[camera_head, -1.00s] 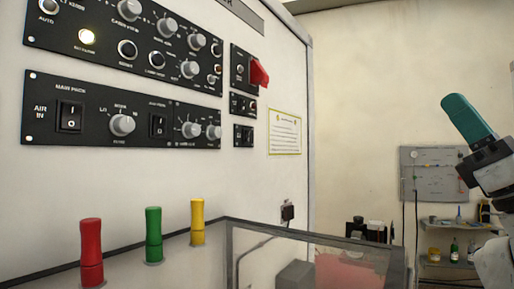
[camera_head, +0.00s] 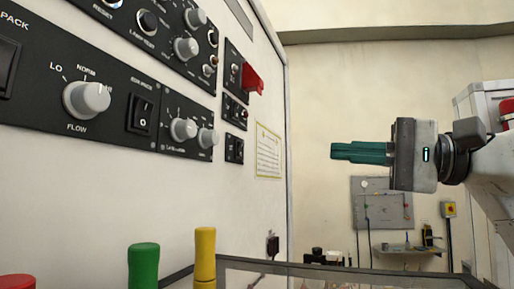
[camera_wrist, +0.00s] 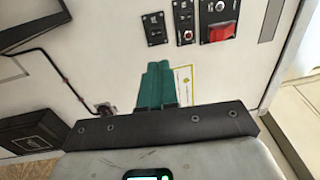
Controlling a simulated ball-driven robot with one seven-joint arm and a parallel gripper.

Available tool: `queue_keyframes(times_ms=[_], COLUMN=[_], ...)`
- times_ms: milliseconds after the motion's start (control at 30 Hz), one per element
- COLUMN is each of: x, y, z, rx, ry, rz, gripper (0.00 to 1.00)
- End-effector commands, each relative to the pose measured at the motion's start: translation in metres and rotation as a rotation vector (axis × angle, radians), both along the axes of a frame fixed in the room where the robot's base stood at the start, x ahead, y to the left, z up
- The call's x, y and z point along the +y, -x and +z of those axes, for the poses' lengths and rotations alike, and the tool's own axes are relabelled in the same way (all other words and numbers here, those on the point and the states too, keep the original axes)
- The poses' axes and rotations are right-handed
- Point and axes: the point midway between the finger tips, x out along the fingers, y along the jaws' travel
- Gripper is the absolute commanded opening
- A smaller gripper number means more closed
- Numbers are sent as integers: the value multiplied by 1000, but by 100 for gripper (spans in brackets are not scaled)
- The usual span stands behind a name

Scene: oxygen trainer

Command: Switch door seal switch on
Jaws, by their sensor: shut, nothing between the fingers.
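The panel labels are too small to read, so I cannot tell which control is the door seal switch. A red guarded switch (camera_head: 252,80) sits on the upper small black panel at the right of the cabinet; it also shows in the wrist view (camera_wrist: 219,32). Below it are a small middle panel (camera_head: 235,111) and a small lower panel (camera_head: 234,149); the wrist view shows these too, middle (camera_wrist: 186,22) and lower (camera_wrist: 155,28). My gripper (camera_head: 334,152), with teal fingers, is shut and empty, pointing left towards the cabinet. It appears apart from it. In the wrist view the fingers (camera_wrist: 158,66) cover part of the cabinet front.
A large panel with a flow knob (camera_head: 87,98) and a rocker switch (camera_head: 142,115) is at left. A yellow-edged notice (camera_head: 268,151) is beside the small panels. Green (camera_head: 143,266) and yellow (camera_head: 205,255) handles stand in front. A black plug (camera_head: 272,245) sits low on the cabinet.

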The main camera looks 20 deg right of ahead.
Motion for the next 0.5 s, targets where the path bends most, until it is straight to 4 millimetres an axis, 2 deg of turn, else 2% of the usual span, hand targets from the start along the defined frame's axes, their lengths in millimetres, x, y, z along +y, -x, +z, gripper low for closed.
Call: queue_keyframes(times_ms=[267,500], x=[11,42], y=[-10,-41], z=[3,10], rx=[1,2], ry=[-2,-3], rz=[5,5], gripper=[0,0])
